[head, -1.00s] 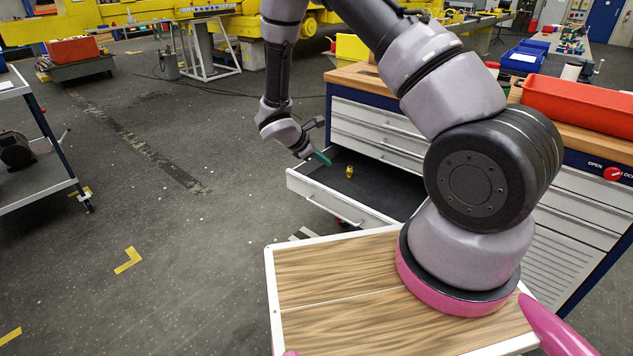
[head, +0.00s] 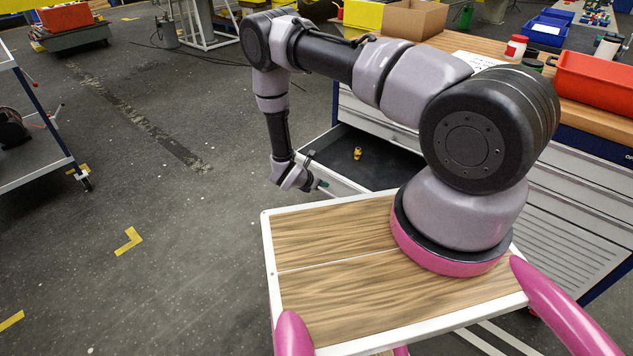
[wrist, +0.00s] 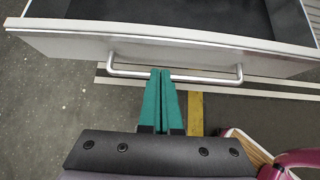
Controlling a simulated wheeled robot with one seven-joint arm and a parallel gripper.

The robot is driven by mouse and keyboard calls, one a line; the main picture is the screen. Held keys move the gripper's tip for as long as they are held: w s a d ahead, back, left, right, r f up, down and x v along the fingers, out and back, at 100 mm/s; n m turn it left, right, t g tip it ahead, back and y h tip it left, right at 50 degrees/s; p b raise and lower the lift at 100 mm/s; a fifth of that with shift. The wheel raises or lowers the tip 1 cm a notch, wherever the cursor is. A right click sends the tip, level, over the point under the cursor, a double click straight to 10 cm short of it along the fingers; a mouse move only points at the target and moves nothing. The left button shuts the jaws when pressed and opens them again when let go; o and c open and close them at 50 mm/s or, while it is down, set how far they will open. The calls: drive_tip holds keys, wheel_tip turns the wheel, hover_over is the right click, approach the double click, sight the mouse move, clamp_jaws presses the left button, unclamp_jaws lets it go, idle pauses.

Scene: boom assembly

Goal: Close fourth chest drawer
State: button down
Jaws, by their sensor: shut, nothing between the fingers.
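The open chest drawer (head: 340,176) sticks out of the workbench chest in the head view, with a dark lining and a small brass-coloured fitting (head: 357,153) inside. In the wrist view the drawer's pale front (wrist: 60,42) and its silver bar handle (wrist: 205,78) lie just ahead of my gripper. My gripper (wrist: 162,72) is shut and empty, its teal fingers together with their tips overlapping the handle bar in the picture. I cannot tell whether they touch it. In the head view my gripper (head: 322,184) is at the outer side of the drawer front.
The chest's other drawer fronts (head: 380,128) look closed. A wooden worktop above holds a red bin (head: 595,85), a cardboard box (head: 414,18) and a red-and-white jar (head: 515,48). My wood-topped base is close to the drawer. Open floor (head: 190,240) lies to the left.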

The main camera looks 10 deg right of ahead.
sight(337, 180)
drive_tip(key=w+d, duration=0.1)
drive_tip(key=w+d+f, duration=0.1)
drive_tip(key=w+d, duration=0.1)
drive_tip(key=d, duration=0.1)
drive_tip(key=shift+f, duration=0.25)
drive_tip(key=shift+w+d, duration=0.15)
drive_tip(key=shift+d, duration=0.2)
